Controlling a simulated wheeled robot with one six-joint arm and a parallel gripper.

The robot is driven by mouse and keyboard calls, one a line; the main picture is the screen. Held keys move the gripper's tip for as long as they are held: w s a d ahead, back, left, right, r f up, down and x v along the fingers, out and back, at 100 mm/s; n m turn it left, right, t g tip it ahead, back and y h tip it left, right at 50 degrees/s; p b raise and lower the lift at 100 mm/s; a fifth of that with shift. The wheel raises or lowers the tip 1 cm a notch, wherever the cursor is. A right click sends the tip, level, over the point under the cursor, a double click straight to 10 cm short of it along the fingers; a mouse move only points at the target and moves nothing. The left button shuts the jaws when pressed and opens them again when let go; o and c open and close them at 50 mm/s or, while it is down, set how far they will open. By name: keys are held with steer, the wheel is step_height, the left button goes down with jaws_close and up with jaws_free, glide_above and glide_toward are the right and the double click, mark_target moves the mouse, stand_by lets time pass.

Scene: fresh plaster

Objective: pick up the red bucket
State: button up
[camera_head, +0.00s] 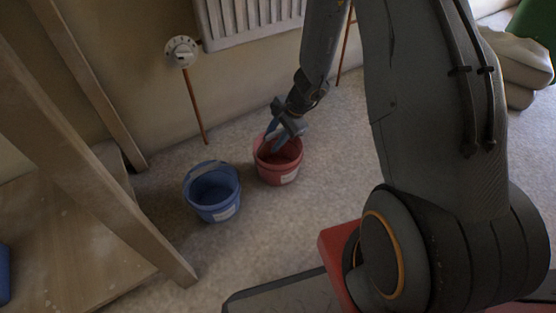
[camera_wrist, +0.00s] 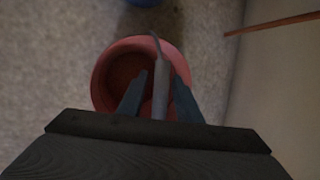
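The red bucket (camera_head: 278,172) stands upright on the floor in the head view, right of a blue bucket. In the wrist view the red bucket (camera_wrist: 101,85) is below my gripper, its round rim partly covered by the fingers. My gripper (camera_head: 277,140) points down at the bucket's opening. In the wrist view my gripper (camera_wrist: 160,78) has its two fingers apart. A thin greyish strip, which looks like the bucket's handle (camera_wrist: 158,58), stands between them. A gap shows on the left of the strip; contact on its right cannot be told.
The blue bucket (camera_head: 212,191) stands close to the left; its edge shows at the top of the wrist view (camera_wrist: 145,2). A radiator (camera_head: 250,18), valve (camera_head: 182,51) and copper pipe (camera_head: 195,105) are on the wall behind. Wooden legs (camera_head: 105,180) stand at left. Sacks (camera_head: 515,65) lie at upper right.

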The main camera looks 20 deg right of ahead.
jaws_close()
steer(key=shift+r, duration=0.1)
step_height(320, 180, up, 10)
steer(key=p, duration=0.6)
steer(key=s+d+r+n+g+p, duration=0.3)
steer(key=s+r+n+g+p, duration=0.2)
steer(key=s+r+n, duration=1.2)
steer(key=s+r+m+p, duration=0.3)
steer(key=r+p, duration=2.1)
steer(key=p, duration=1.4)
steer(key=shift+s+a+r+h, duration=0.25)
steer(key=shift+s+h, duration=0.05)
steer(key=shift+s, duration=0.4)
